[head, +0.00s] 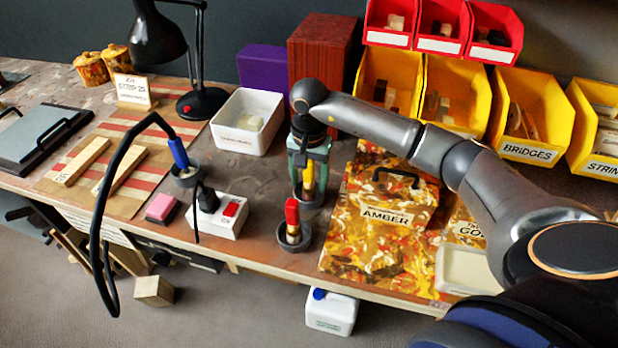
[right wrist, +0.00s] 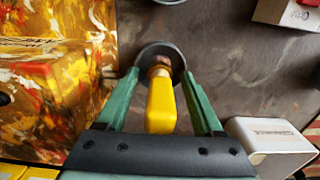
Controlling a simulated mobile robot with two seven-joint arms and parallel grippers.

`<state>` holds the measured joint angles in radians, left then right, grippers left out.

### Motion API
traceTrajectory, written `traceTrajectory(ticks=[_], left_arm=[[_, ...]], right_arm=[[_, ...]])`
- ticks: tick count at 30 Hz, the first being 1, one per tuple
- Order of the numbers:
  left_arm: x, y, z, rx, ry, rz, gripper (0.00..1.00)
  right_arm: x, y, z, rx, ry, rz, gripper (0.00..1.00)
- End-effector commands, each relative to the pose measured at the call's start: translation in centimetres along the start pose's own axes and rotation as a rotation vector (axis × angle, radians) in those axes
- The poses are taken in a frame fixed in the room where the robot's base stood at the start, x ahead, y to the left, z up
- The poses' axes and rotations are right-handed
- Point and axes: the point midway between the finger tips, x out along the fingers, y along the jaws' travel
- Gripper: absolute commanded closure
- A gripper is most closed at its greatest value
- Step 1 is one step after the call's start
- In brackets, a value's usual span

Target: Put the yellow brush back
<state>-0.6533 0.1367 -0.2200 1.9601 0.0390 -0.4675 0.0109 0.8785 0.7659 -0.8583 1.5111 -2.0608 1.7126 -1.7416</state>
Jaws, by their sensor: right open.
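The yellow brush (head: 308,178) stands roughly upright in a dark round holder (head: 309,203) near the middle of the bench. Its yellow handle (right wrist: 161,105) points toward the camera in the right wrist view, with the dark holder (right wrist: 176,58) around its lower end. My right gripper (head: 308,172) has its green fingers pointing down on both sides of the brush. In the right wrist view, the right gripper (right wrist: 160,78) is open, with a gap between each finger and the handle. My left gripper is not in view.
A red-handled brush (head: 292,214) stands in a holder in front. A blue-handled tool (head: 179,154) with a black cable stands left, near a white switch box (head: 226,222). A white tub (head: 240,140) is behind; an AMBER-labelled box (head: 385,240) is close on the right.

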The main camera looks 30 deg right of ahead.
Motion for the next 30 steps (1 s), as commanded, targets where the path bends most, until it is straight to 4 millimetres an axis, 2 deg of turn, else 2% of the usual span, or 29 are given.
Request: traceTrajectory(ticks=[8, 11, 22, 25, 30], left_arm=[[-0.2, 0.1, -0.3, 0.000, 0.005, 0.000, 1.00], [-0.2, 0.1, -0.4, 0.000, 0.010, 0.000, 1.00], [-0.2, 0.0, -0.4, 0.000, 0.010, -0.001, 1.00], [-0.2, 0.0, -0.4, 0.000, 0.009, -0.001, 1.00], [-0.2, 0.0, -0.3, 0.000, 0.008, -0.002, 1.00]], right_arm=[[-0.5, 0.0, 0.0, 0.000, 0.001, -0.001, 0.31], [-1.9, -0.1, -0.1, 0.000, 0.004, -0.003, 0.31], [-9.6, -0.1, -0.1, 0.000, 0.003, -0.003, 0.31], [-11.0, -0.1, 0.0, 0.000, 0.002, -0.002, 0.31], [-12.2, 0.0, 0.0, 0.000, 0.001, 0.000, 0.31]])
